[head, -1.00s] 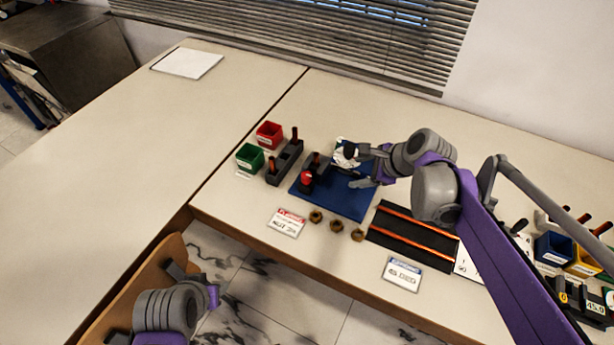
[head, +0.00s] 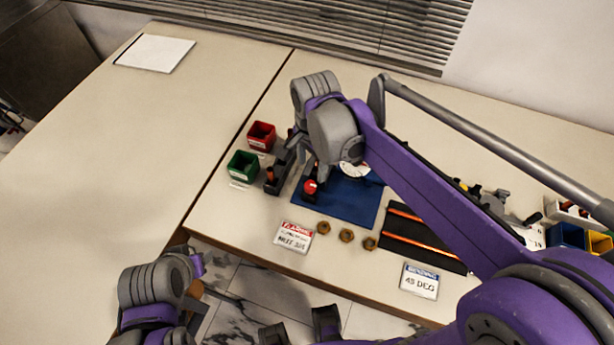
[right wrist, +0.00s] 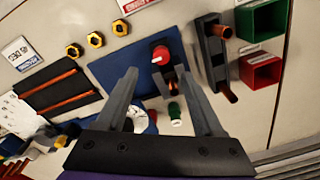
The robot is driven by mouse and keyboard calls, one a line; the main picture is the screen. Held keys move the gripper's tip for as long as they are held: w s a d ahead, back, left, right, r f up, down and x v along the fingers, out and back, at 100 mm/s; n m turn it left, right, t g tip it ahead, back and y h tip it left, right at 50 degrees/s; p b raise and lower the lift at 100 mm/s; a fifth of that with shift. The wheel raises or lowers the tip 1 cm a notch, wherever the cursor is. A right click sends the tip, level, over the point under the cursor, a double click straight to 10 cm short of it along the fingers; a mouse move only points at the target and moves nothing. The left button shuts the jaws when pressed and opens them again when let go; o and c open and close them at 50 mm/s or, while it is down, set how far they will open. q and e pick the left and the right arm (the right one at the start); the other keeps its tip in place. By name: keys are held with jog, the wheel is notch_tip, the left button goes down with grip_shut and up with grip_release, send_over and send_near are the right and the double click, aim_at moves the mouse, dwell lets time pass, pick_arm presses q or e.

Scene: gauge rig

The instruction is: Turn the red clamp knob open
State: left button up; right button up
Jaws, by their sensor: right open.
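The red clamp knob (head: 310,187) stands on a dark clamp block at the left of the blue base plate (head: 350,208). In the right wrist view the knob (right wrist: 161,55) shows a white mark on its red top and lies ahead of the fingertips. My right gripper (right wrist: 158,70) is open and empty, its two fingers spread with the knob and clamp block seen between them, apart from the knob as far as I can tell. In the head view my right wrist hides part of the clamp. My left arm (head: 155,285) is at lower left; its finger state is unclear.
A dark block with orange-red pegs (right wrist: 213,60) stands beside the plate, near the red bin (head: 261,136) and green bin (head: 242,165). Several brass nuts (head: 346,236), a sign (head: 294,237) and a dark rack (head: 410,240) lie in front. The left table is mostly clear.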

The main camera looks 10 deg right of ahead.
aim_at(310, 185)
jog(key=f, duration=0.9)
jog(key=shift+w+a+b, duration=0.1)
jog(key=shift+w+b, duration=0.15)
jog(key=shift+b, duration=0.15)
grip_shut()
